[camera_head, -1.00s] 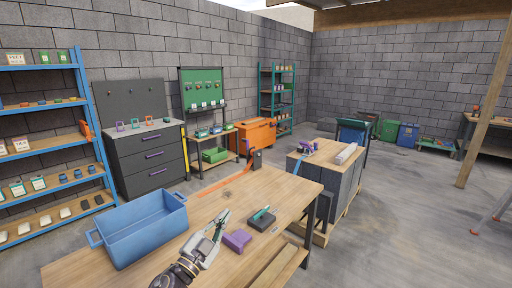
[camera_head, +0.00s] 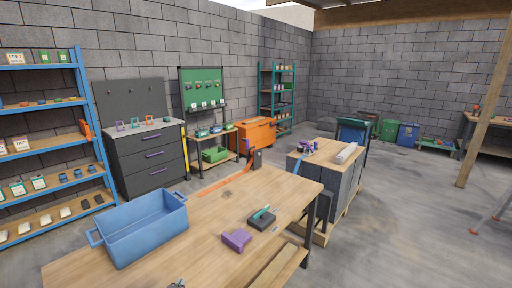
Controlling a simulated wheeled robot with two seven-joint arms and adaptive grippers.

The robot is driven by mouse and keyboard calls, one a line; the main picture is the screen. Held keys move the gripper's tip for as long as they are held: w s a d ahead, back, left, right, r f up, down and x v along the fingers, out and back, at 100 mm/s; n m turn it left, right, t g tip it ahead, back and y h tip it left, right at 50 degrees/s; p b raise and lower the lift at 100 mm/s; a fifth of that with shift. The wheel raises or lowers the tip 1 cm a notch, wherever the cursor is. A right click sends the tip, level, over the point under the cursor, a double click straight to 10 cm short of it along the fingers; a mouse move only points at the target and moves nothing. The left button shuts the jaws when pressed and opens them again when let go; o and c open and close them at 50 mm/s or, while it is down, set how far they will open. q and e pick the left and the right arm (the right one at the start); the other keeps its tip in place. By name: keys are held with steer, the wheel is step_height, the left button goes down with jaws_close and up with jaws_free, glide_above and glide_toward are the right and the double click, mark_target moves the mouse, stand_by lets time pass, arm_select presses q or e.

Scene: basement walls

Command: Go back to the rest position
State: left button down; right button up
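A wooden workbench (camera_head: 190,255) fills the lower middle of the view. On it stand an open, empty-looking blue bin (camera_head: 140,232) at the left, a purple block (camera_head: 237,240), and a dark block with a green top piece (camera_head: 262,218). Only a small tip of what looks like my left gripper (camera_head: 177,284) shows at the bottom edge, over the front of the bench and apart from these things. Its fingers are too cut off to tell open from shut. My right gripper is out of view.
An orange strap lies at the bench's far edge by a dark clamp-like piece (camera_head: 257,159). A grey block-like stand (camera_head: 325,175) is beyond the bench's right end. Blue shelving (camera_head: 85,110) stands at the left, a dark drawer cabinet (camera_head: 148,160) behind. Open concrete floor lies at the right.

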arm_select(q)
steer(key=s+f+g+h, duration=0.1)
steer(key=s+f+g, duration=0.35)
steer(key=s, duration=0.35)
steer(key=s+f+g+h, duration=0.1)
steer(key=s+f+g, duration=0.3)
steer(key=s, duration=0.5)
steer(key=s+f, duration=0.3)
steer(key=f, duration=3.1)
steer(key=s+a+f, duration=0.2)
steer(key=s+f, duration=0.7)
steer(key=s, duration=0.1)
steer(key=s+a+f+g, duration=0.1)
steer(key=s+a+f, duration=0.1)
steer(key=s+f, duration=0.7)
steer(key=shift+s+f, duration=0.25)
steer(key=shift+s, duration=0.95)
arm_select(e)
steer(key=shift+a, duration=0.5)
arm_select(q)
steer(key=shift+a, duration=0.1)
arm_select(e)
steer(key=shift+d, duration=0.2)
